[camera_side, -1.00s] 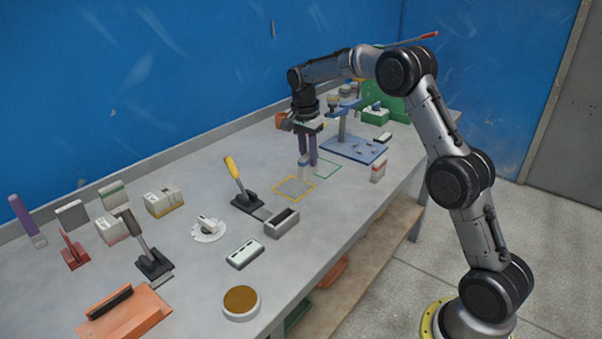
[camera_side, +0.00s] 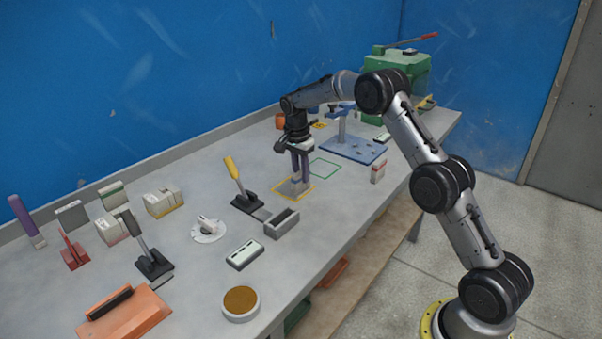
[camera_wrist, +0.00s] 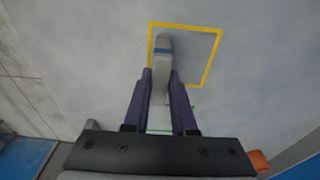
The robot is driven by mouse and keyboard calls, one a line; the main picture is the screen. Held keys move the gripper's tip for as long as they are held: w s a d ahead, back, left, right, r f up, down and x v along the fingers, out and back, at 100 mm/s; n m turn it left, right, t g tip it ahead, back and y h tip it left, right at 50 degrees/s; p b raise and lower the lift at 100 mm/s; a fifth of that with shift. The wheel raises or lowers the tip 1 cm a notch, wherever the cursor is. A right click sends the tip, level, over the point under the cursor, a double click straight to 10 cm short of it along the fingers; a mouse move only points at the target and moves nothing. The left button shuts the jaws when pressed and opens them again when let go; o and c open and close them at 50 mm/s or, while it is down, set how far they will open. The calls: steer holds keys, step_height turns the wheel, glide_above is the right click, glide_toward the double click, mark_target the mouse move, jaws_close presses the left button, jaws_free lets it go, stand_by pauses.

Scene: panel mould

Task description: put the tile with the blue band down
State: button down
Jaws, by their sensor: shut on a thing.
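My gripper (camera_side: 299,178) is shut on a pale tile with a blue band (camera_wrist: 162,47), its purple fingers on either side of it. In the wrist view the tile sticks out past the fingertips, and its far end lies within the yellow outlined square (camera_wrist: 213,62). In the side view the gripper is low over that yellow square (camera_side: 279,189), and the tile is mostly hidden by the fingers. I cannot tell whether the tile touches the bench.
A green outlined square (camera_side: 335,164) is empty behind the yellow one. A blue fixture (camera_side: 368,155) stands further back, and a small red-and-white block (camera_side: 378,172) is to the right. A grey open box (camera_side: 282,225) and a yellow-handled clamp (camera_side: 238,178) are nearby at left.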

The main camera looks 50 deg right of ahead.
mark_target(298, 173)
steer(key=c, duration=0.7)
jaws_free()
steer(key=shift+f, duration=0.1)
steer(key=shift+c, duration=0.2)
step_height(298, 173, up, 11)
steer(key=a, duration=0.1)
steer(key=s+a+r+n+t, duration=0.1)
steer(key=s+a+r+n, duration=0.3)
steer(key=s+a+r, duration=0.4)
steer(key=s+a+r+n+t, duration=0.2)
steer(key=s+a+r+n, duration=0.15)
steer(key=s, duration=0.45)
steer(key=s+a+f+n+t, duration=0.1)
steer(key=s+a+f+n, duration=0.1)
steer(key=s, duration=0.5)
steer(key=s+a+f+n+y, duration=0.1)
steer(key=s+a+f+n, duration=0.1)
steer(key=s+n, duration=0.3)
steer(key=s+a+f+n+t, duration=0.1)
steer(key=s+a+f+n, duration=0.1)
steer(key=s, duration=0.7)
steer(key=shift+s+n+t, duration=0.3)
steer(key=shift+n, duration=0.45)
